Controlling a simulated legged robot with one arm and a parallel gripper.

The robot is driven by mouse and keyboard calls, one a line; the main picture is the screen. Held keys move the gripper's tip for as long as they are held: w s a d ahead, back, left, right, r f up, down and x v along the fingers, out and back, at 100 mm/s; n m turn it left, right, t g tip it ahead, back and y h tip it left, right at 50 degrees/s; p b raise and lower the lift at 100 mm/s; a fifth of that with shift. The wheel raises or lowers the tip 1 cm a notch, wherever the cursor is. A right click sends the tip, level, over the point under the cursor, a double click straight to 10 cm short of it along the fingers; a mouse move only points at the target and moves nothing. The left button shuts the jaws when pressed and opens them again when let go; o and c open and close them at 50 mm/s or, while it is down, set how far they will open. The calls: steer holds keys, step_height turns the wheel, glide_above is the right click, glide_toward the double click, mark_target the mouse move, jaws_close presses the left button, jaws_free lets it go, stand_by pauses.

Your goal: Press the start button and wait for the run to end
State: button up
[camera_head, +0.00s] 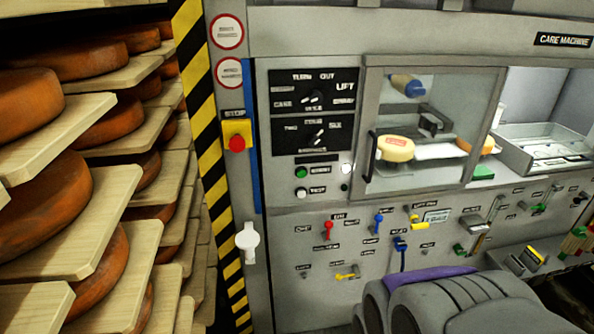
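The care machine's black control panel (280,135) carries two dials with pointer knobs. Below it is a round green button (301,172) with a label too blurred to read surely; it appears to be the start button. A white button (301,192) sits just under it, with a label that seems to read test or step. A small pale lamp (346,168) is to the right. Nothing touches the buttons. A grey rounded body, likely part of me, fills the lower right; no gripper fingers can be made out.
A red stop button (237,143) on a yellow plate is left of the panel. A clear door (430,120) covers a chamber with a yellow cheese wheel (396,148). Coloured levers, such as a red one (328,229), line the lower panel. Shelves of orange wheels (85,60) stand left.

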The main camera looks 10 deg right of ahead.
jaws_close()
stand_by(1.1)
